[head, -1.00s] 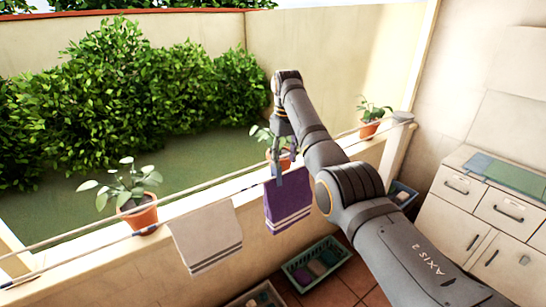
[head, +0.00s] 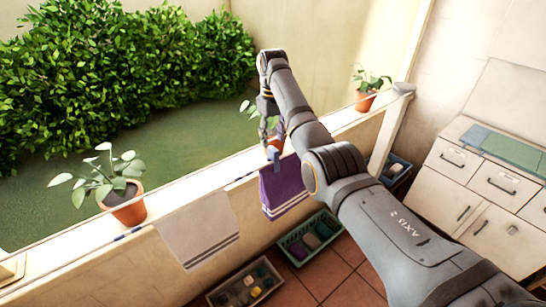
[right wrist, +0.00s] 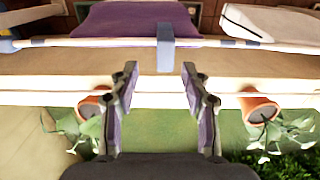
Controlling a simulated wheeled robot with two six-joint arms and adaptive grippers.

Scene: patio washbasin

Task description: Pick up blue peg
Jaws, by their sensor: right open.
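The blue peg (head: 273,158) sits upright on the clothesline, clipped over the top of the purple towel (head: 283,190). In the right wrist view the peg (right wrist: 165,48) stands near the middle, with the purple towel (right wrist: 130,19) beyond it. My right gripper (right wrist: 160,74) is open and empty. Its two fingertips point at the peg, one to each side of its lower end in the picture, and the peg appears just beyond them. In the head view the right gripper (head: 270,136) is just above the peg, partly hidden by my arm. My left gripper is not in view.
A white towel (head: 200,232) hangs from the line to the left. Potted plants (head: 125,203) stand along the wall ledge behind the line. A green basket (head: 297,252) and a grey tray (head: 232,299) sit on the floor below. White cabinets (head: 480,190) stand at the right.

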